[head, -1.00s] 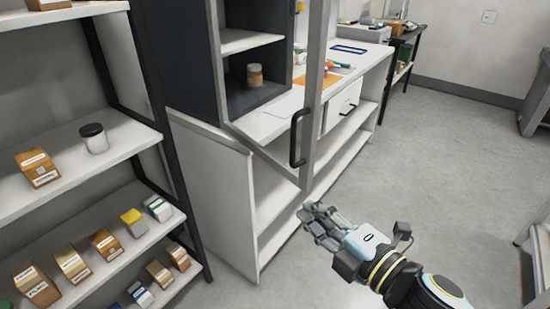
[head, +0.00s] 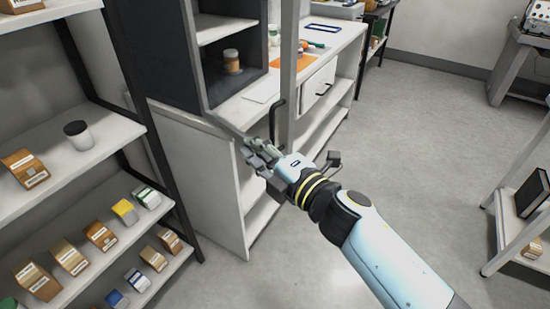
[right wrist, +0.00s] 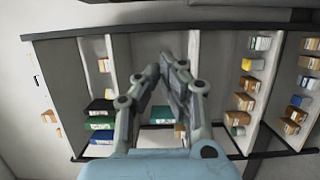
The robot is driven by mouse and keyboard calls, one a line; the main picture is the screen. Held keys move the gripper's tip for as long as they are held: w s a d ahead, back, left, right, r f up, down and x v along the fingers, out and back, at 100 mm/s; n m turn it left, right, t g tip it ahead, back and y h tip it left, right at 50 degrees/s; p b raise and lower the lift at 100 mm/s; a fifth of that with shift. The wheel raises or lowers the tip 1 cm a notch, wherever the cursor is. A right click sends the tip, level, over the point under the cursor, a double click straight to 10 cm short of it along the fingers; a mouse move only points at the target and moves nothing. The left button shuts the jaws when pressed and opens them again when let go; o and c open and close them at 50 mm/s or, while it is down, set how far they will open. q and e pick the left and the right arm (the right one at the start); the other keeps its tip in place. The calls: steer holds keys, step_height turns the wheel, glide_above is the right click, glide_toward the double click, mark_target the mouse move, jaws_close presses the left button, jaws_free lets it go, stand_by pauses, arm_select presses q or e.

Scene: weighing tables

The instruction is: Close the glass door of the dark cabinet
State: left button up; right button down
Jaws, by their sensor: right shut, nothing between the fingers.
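The dark cabinet (head: 165,60) stands on a white bench at the upper left of centre in the head view. Its glass door stands open, with the pale upright frame post (head: 289,65) toward me and a black handle (head: 278,120) on it. A brown-lidded jar (head: 232,63) stands inside the cabinet. My right gripper (head: 254,153) is shut and empty, over the door's bottom rail in the picture. It hides the lower corner of the door; contact cannot be told. Its closed fingers also show in the right wrist view (right wrist: 163,68). My left gripper is not in view.
A shelf rack with small boxes and a dark-lidded jar (head: 79,135) stands at the left. The white bench (head: 200,160) has open shelves below. The grey floor (head: 420,120) is clear to the right, up to a low shelf unit (head: 505,235).

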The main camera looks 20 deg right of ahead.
steer(key=shift+w+d, duration=0.55)
steer(key=shift+d, duration=0.3)
steer(key=shift+w+d, duration=0.55)
steer(key=shift+d, duration=0.3)
